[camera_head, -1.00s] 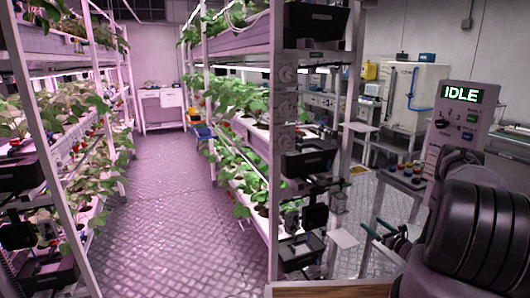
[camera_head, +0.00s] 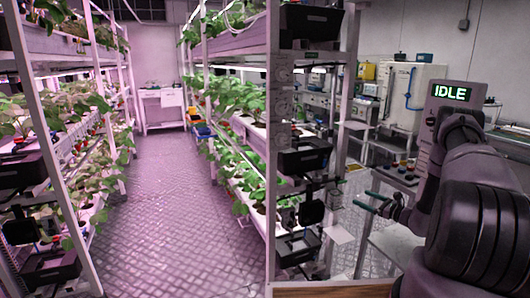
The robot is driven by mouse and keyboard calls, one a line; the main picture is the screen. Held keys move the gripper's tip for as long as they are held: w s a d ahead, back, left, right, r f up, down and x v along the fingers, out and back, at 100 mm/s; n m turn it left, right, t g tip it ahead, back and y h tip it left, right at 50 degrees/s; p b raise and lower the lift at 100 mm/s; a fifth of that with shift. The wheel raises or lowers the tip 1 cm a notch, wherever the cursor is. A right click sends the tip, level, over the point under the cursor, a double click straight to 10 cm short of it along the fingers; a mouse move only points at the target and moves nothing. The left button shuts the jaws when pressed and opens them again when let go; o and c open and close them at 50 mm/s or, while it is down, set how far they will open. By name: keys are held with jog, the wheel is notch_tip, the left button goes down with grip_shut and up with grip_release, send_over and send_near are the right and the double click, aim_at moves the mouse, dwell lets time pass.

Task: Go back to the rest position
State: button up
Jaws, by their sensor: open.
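My gripper (camera_head: 361,199) is at the right of the head view, with two teal-tipped fingers pointing left. The fingers are apart and nothing shows between them. It hangs in front of the light grey cart at the right, clear of the rack post. My dark arm (camera_head: 480,215) fills the lower right, its elbow raised in front of the panel. The rest position itself is not marked in view.
A panel reading IDLE (camera_head: 451,92) stands behind my arm. Small colored jars (camera_head: 408,166) sit beside it. The plant rack (camera_head: 272,150) with black boxes stands left of my gripper. Another rack (camera_head: 35,120) is far left. The aisle floor (camera_head: 185,230) between them is clear.

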jog(key=a+r+n+g+y, duration=0.1)
jog(key=a+r+n+g, duration=0.25)
jog(key=r, duration=0.45)
jog(key=a+r+n+g+y, duration=0.25)
jog(key=a+r, duration=0.25)
jog(key=r, duration=0.3)
jog(key=s+a+r+n+g+h, duration=0.25)
jog(key=s+a+r+n, duration=0.2)
jog(key=r, duration=0.35)
jog(key=s+a+r+n+g+h, duration=0.1)
jog(key=s+a+r+n+g, duration=0.25)
jog(key=s+r, duration=0.35)
jog(key=s+r+n+t+h, duration=0.1)
jog(key=s+r+n+h, duration=0.2)
jog(key=s, duration=0.6)
jog(key=s+r+n+t+h, duration=0.2)
jog(key=s+r+n+h, duration=0.1)
jog(key=s+r, duration=0.4)
jog(key=s+r+n+t+h, duration=0.2)
jog(key=s+r, duration=0.4)
jog(key=s, duration=0.5)
jog(key=shift+a+n+h, duration=0.3)
jog(key=shift+n+h, duration=0.1)
jog(key=shift+h, duration=0.1)
